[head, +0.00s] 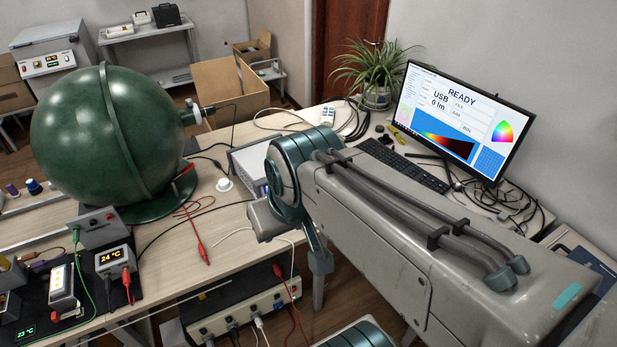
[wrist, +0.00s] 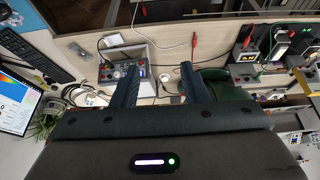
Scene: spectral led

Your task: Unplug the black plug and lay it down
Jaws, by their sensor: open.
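A cream power strip (head: 225,318) sits low at the front, below the table edge, in the head view. Several plugs are in its face, among them a dark one (head: 232,324) and a white one (head: 258,322). I cannot tell which dark plug is the task's black plug. My gripper (wrist: 160,67) is open and empty in the wrist view, its two dark fingers spread above the table. A grey instrument box (wrist: 125,75) is beside the left finger. In the head view my arm hides the fingers. The black plug is not clear in the wrist view.
A big green sphere (head: 95,130) stands on the table (head: 180,250) at left. Small meters (head: 112,262) and leads fill the front left. A monitor (head: 462,120) and keyboard (head: 400,165) stand at right. Red and black leads lie loose across the table middle.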

